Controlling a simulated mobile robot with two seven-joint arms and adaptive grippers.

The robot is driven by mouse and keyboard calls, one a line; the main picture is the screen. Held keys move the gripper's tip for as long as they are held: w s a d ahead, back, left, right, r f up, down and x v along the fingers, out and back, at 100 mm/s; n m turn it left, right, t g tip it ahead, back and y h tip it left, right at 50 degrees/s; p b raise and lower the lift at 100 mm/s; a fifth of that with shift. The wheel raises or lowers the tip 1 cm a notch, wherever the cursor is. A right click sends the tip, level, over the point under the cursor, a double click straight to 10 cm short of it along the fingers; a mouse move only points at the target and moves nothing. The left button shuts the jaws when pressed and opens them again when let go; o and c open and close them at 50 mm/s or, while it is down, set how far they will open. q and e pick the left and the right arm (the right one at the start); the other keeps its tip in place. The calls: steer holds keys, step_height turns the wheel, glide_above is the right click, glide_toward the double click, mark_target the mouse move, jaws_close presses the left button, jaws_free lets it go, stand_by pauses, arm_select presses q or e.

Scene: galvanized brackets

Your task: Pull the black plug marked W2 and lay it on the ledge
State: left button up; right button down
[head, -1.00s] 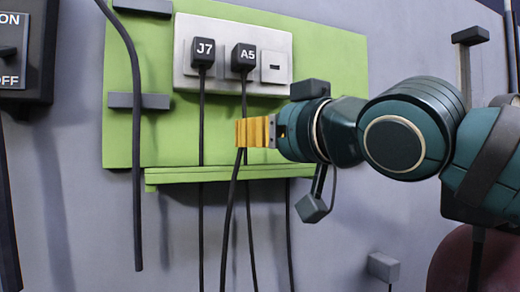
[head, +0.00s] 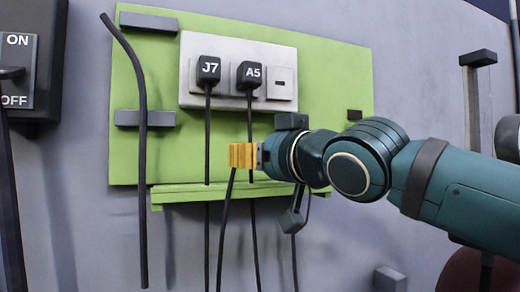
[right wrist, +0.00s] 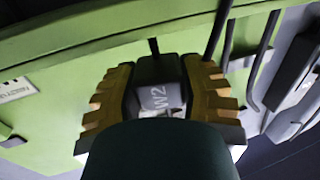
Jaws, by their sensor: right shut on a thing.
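My right gripper (head: 243,155) is shut on the black plug marked W2 (right wrist: 155,98), which sits between its yellow ridged fingers in the right wrist view. In the head view the plug is hidden by the fingers, and a cord hangs down from them. The gripper is in front of the green panel, below the socket plate (head: 188,72) and a little above the green ledge (head: 215,192). The rightmost socket (head: 282,83) on the plate is empty. My left gripper is not in view.
Black plugs J7 (head: 208,70) and A5 (head: 249,75) sit in the plate, their cords hanging down past the ledge. A thick dark cable (head: 139,150) hangs at the left. A switch box (head: 30,65) is at the far left. The left part of the ledge looks clear.

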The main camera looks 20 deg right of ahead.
steer(key=shift+w+f, duration=0.3)
steer(key=shift+w, duration=0.3)
steer(key=shift+w+f, duration=0.3)
steer(key=shift+w, duration=0.3)
steer(key=shift+w+f, duration=0.3)
steer(key=shift+w, duration=0.3)
steer(key=shift+c, duration=2.4)
jaws_free()
steer(key=o, duration=0.5)
steer(key=shift+s+b, duration=0.15)
steer(key=shift+b, duration=0.15)
